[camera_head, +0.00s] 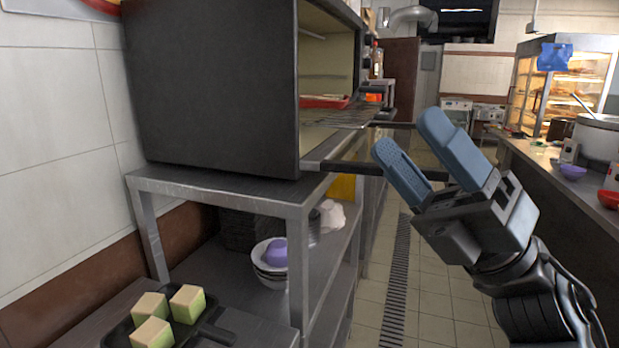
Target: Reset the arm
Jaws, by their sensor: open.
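My gripper (411,153) is raised in the middle right of the head view, its two blue fingers spread apart with nothing between them. It points up and to the left. The fingers are in front of the dark bars of an open oven door (345,167), as seen from here; I cannot tell how far apart they are in depth. My dark arm reaches in from the lower right corner.
A dark oven (215,85) stands open on a metal rack (230,189), a red tray (324,102) inside. Below are stacked bowls (270,273) and a black pan (213,331) with cubes. A counter (560,185) with a large pot (597,140) runs along the right. The tiled aisle (432,275) between is clear.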

